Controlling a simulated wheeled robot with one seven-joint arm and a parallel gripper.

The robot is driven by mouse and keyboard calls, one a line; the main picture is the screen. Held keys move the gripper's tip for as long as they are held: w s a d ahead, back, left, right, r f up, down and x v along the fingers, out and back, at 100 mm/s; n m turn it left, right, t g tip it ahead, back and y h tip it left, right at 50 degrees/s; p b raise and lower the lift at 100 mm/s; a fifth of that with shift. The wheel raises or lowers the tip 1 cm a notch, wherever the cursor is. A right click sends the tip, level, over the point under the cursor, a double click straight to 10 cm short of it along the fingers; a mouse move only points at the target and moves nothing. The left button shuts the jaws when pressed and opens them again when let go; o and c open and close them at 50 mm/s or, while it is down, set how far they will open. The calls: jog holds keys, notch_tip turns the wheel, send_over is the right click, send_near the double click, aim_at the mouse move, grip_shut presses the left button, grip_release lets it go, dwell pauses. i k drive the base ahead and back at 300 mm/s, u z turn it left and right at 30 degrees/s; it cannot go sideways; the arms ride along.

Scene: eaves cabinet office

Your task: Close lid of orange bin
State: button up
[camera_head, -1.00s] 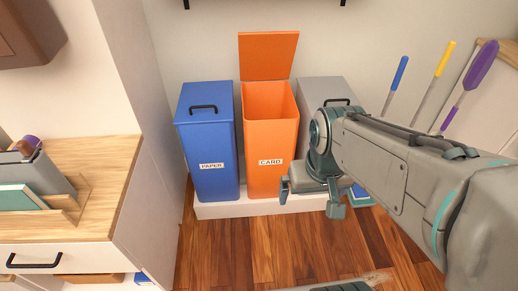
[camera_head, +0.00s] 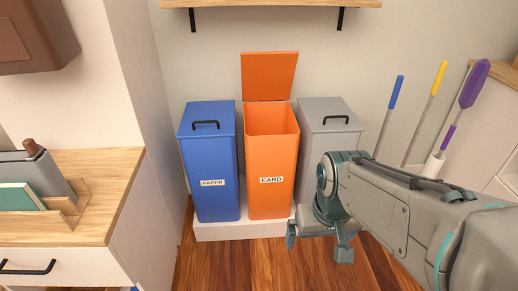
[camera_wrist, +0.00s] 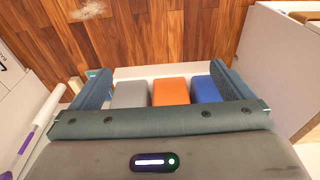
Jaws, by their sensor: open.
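The orange bin (camera_head: 270,175), labelled CARD, stands between a blue and a grey bin. Its orange lid (camera_head: 269,77) stands upright at the back, so the bin's top is open. My gripper (camera_head: 320,243) is open and empty, low in front of the grey bin and right of the orange bin, well below the lid. In the wrist view my gripper's fingers (camera_wrist: 157,90) are spread wide, and the lower front of the orange bin (camera_wrist: 170,92) shows between them, apart from them.
The blue bin (camera_head: 208,165), labelled PAPER, and the grey bin (camera_head: 325,130) have shut lids with black handles. All stand on a white plinth (camera_head: 240,229). A wall shelf (camera_head: 270,4) hangs above. A wooden-topped cabinet (camera_head: 110,180) is at left; long-handled tools (camera_head: 440,140) lean at right.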

aim_at(267, 76)
jog(key=i, duration=1.05)
jog(key=z, duration=0.55)
